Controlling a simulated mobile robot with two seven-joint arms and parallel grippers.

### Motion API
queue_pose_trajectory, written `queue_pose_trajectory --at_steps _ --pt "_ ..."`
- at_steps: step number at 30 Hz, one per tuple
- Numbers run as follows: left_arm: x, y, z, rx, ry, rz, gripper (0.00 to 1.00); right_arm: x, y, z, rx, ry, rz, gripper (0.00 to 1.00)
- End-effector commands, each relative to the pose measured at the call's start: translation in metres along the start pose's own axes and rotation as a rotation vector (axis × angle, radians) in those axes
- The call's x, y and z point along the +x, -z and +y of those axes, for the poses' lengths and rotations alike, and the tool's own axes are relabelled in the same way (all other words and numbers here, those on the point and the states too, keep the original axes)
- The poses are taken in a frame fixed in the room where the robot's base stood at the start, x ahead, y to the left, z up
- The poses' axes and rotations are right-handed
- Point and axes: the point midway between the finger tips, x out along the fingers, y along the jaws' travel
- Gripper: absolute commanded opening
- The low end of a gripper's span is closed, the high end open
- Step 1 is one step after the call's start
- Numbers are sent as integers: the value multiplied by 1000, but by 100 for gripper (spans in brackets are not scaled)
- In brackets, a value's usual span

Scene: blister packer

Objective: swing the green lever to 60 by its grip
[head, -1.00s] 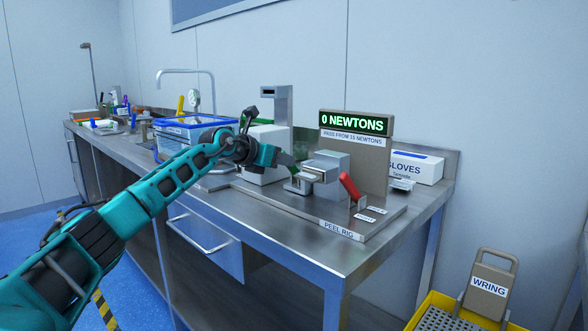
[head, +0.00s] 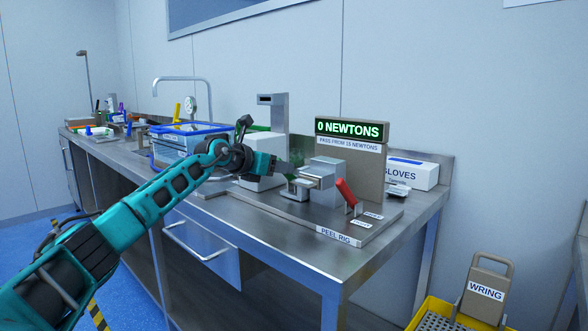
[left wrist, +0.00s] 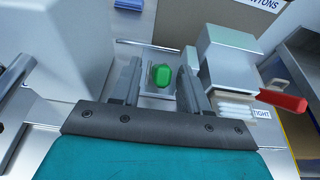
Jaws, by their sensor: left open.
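A green knob-like grip (left wrist: 162,75) shows in the left wrist view, over a small pale plate. My left gripper (left wrist: 160,68) is open, with one finger on each side of the green grip. I cannot tell whether either finger touches it. In the head view my left gripper (head: 284,166) is over the peel rig (head: 315,228), just left of its metal clamp block (head: 328,172). No lever arm or scale with a 60 can be made out. My right gripper is not in view.
A red lever (head: 346,191) stands at the rig's right side. The display (head: 350,130) reads 0 NEWTONS. A grey post (head: 272,112) and a white block (head: 264,144) stand behind my gripper. A gloves box (head: 415,173) stands at the back right.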

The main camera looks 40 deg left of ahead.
Motion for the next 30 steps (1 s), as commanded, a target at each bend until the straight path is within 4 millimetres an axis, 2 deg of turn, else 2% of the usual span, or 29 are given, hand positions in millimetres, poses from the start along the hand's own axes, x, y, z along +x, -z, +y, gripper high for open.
queue_pose_trajectory --at_steps 8,30 --pt "-2 1 0 1 0 1 45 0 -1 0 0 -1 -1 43" --pt "-60 2 0 3 -1 2 45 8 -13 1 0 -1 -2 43"
